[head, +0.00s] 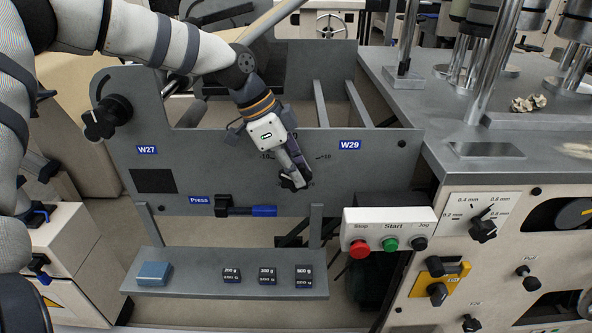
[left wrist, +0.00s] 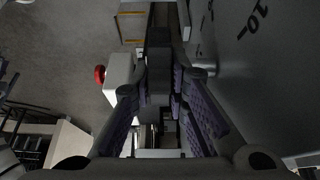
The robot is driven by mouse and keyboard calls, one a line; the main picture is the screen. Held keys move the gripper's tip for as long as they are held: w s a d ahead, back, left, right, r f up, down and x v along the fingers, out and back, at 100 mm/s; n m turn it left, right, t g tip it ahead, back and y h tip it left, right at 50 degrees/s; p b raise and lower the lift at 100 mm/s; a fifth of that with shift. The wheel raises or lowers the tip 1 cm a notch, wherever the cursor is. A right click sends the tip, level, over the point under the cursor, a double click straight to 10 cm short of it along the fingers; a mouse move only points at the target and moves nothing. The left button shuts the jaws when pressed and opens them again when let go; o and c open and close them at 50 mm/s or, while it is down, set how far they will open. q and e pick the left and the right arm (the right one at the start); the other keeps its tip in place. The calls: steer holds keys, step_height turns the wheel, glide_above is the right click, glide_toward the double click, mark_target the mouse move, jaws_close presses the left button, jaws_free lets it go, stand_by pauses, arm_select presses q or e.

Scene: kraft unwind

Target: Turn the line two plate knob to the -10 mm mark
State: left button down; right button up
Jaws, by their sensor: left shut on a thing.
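A dark knob (head: 291,184) sits on the upright grey plate (head: 225,145), below a printed scale with -10 on the left, 0 at the top and 10 on the right. My left gripper (head: 295,176) reaches down to it and is shut on it, covering much of the knob and its pointer. In the left wrist view the knob (left wrist: 160,88) is a dark shape between the purple-padded fingers (left wrist: 160,105), with a 10 mark on the plate at upper right. I cannot tell which mark the knob points to. My right gripper is not in view.
A blue-and-black handle (head: 245,210) by the Press label is just below left of the knob. A box with red, green and black buttons (head: 390,232) stands at the right. A shelf (head: 200,285) below holds a blue block and dark weights. Another black knob (head: 106,118) is at left.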

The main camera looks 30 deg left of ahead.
arm_select(q)
steer(key=shift+s+a+t+h, duration=0.1)
steer(key=shift+a+t+h, duration=0.05)
steer(key=shift+t+h, duration=0.7)
steer(key=shift+h, duration=0.45)
steer(key=c, duration=1.6)
jaws_free()
steer(key=shift+o, duration=0.2)
steer(key=v, duration=1.2)
